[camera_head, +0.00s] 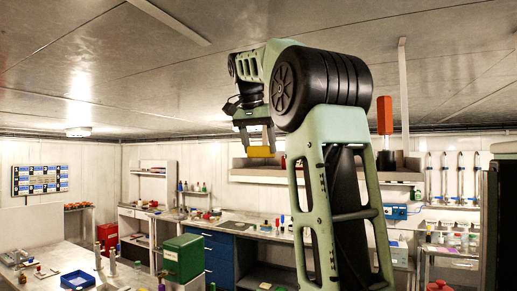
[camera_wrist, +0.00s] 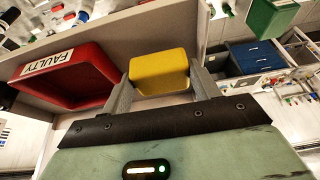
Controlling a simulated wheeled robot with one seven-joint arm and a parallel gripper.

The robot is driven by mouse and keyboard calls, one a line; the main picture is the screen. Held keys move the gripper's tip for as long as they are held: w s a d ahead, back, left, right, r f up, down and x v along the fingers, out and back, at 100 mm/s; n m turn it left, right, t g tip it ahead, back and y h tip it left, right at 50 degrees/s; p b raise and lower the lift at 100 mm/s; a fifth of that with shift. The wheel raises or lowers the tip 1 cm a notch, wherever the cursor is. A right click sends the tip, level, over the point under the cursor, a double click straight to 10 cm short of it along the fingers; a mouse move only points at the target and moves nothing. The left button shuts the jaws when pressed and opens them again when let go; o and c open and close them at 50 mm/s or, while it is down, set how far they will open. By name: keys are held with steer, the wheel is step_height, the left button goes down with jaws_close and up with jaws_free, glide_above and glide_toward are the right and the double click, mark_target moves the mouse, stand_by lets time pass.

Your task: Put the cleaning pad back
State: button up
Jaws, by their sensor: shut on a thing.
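My gripper (camera_head: 259,146) is raised high in the middle of the head view, well above the benches, with its fingers pointing down. It is shut on a yellow block-shaped cleaning pad (camera_head: 261,152). In the wrist view the pad (camera_wrist: 160,73) sits between the two grey fingers of my gripper (camera_wrist: 162,78), its wide face showing. The pad touches no other surface that I can see. No empty place for the pad can be made out clearly.
A red bin marked FAULTY (camera_wrist: 62,82) lies to the left of the pad in the wrist view. A green box (camera_head: 183,257) and blue drawers (camera_head: 218,258) stand below. A blue tray (camera_head: 77,280) lies on the left table. A wall shelf (camera_head: 255,177) runs behind my arm.

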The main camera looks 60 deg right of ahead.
mark_target(257, 147)
steer(key=shift+a+f+p, duration=0.25)
steer(key=shift+f+p, duration=0.05)
steer(key=shift+f, duration=0.6)
steer(key=shift+d+f, duration=0.1)
steer(key=shift+f, duration=0.35)
steer(key=o, duration=0.7)
steer(key=shift+o, duration=0.2)
steer(key=b+v, duration=0.1)
steer(key=v, duration=0.6)
steer(key=shift+r, duration=0.25)
